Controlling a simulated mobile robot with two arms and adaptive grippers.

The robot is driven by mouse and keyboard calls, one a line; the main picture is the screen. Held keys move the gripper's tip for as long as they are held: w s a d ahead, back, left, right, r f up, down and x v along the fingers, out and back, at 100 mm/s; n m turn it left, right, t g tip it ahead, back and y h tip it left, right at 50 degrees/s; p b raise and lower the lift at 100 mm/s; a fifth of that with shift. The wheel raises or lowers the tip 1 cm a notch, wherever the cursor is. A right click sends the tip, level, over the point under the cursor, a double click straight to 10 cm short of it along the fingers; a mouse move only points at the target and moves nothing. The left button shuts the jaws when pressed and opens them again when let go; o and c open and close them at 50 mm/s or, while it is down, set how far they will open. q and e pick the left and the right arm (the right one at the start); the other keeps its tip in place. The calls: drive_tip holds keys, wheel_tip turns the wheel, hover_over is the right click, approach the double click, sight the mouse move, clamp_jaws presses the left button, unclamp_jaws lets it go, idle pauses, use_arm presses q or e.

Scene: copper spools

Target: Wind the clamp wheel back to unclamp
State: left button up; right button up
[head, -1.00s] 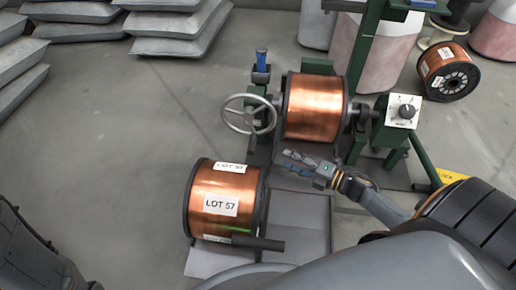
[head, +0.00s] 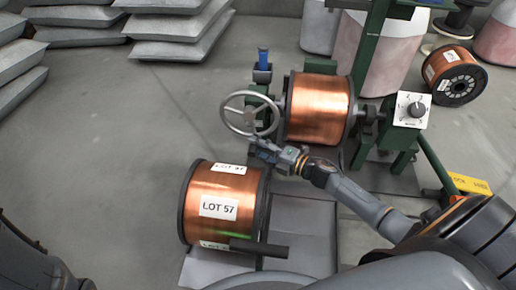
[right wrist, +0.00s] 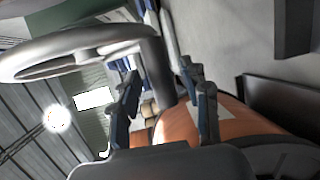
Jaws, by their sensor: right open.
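The clamp wheel (head: 247,114) is a grey spoked handwheel on the green stand, left of the mounted copper spool (head: 318,108). My right gripper (head: 260,147) is at the wheel's lower right rim in the head view. In the right wrist view its fingers (right wrist: 165,95) are apart, and the wheel's rim (right wrist: 85,45) curves down toward the space between them. I cannot tell whether they touch it. My left gripper is not in view.
A copper spool marked LOT 57 (head: 205,180) stands in front of the stand, below my right gripper. A control box with a knob (head: 410,109) is at the stand's right. Another spool (head: 455,75) lies at the far right. Floor left of the stand is clear.

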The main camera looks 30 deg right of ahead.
clamp_jaws()
drive_tip(key=shift+r+p, duration=0.1)
drive_tip(key=shift+p, duration=0.35)
idle(0.4)
